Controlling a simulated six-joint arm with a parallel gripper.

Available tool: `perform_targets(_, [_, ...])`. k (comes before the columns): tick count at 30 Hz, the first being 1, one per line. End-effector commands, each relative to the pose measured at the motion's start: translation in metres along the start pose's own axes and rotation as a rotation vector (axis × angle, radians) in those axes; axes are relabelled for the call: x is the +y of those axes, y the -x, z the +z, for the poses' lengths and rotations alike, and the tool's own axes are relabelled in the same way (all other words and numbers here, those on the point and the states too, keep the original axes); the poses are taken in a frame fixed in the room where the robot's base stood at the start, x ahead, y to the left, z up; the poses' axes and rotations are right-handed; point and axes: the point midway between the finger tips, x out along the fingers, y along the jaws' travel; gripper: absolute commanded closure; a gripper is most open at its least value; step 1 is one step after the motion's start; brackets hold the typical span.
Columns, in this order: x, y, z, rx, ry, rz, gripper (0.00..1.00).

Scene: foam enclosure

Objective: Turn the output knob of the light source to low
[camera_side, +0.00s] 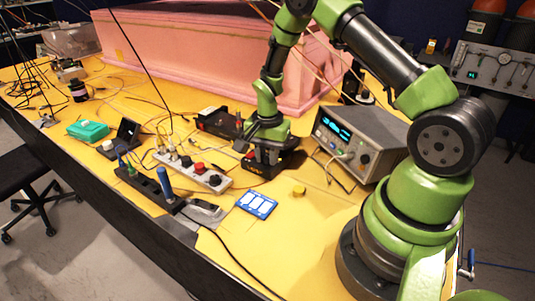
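My gripper (266,156) points down at a small black box (262,171) on the yellow table, right of the table's middle. Its fingers are dark against the dark box, so I cannot tell whether they are open or touch a knob. A small red part shows at the box's left side. A grey instrument (362,138) with a lit cyan display and front knobs stands just right of the gripper. I cannot tell which of these is the light source, and no knob setting is readable.
A white strip with knobs (195,171) lies left of the gripper. A dark strip with a blue-handled piece (152,185) is in front of it. A blue-and-white card (257,204) and a yellow cap (299,192) lie nearby. Pink foam walls (190,55) stand behind. Loose cables cross the table.

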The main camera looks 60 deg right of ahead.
Motion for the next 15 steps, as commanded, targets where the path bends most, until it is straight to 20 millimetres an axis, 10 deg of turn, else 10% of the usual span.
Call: perform_targets(15, [-0.0001,0.0002,-0.0001,0.001,0.085,0.0,1.0])
